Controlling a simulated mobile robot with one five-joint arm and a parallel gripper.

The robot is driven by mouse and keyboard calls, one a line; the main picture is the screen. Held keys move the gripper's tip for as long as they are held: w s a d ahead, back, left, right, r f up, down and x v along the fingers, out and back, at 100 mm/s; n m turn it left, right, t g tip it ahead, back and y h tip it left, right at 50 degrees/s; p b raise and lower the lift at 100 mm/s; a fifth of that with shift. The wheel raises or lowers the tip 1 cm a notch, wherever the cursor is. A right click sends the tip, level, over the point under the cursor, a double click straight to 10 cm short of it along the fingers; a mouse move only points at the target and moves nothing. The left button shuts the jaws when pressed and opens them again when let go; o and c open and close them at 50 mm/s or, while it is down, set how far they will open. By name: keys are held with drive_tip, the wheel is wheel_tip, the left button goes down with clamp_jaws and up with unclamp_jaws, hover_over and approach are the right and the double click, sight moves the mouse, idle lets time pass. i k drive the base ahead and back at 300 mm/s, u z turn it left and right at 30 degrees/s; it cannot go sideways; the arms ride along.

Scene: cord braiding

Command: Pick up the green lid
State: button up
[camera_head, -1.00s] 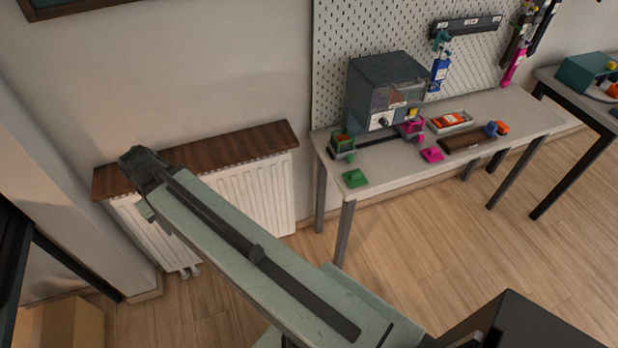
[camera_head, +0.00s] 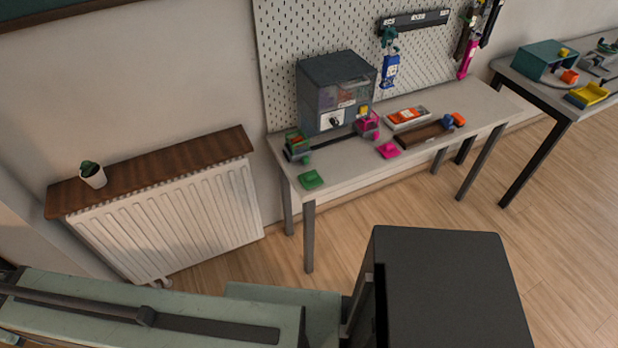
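The green lid (camera_head: 311,179) is a small flat piece lying near the front left corner of the white table (camera_head: 407,166). A green open box (camera_head: 297,144) sits just behind it, at the left end of a dark strip. A pink lid (camera_head: 388,150) lies further right on the same table, in front of a pink box (camera_head: 367,124). My arm runs along the lower left of the picture, well short of the table. My gripper is outside the picture.
A brown tray (camera_head: 423,136) and an orange-filled tray (camera_head: 407,118) lie to the right. A radiator (camera_head: 172,219) stands left. Open floor lies right.

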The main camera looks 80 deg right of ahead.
sight(310, 179)
drive_tip(key=z, duration=0.05)
drive_tip(key=k, duration=0.9)
drive_tip(key=z, duration=0.25)
drive_tip(key=i, duration=0.5)
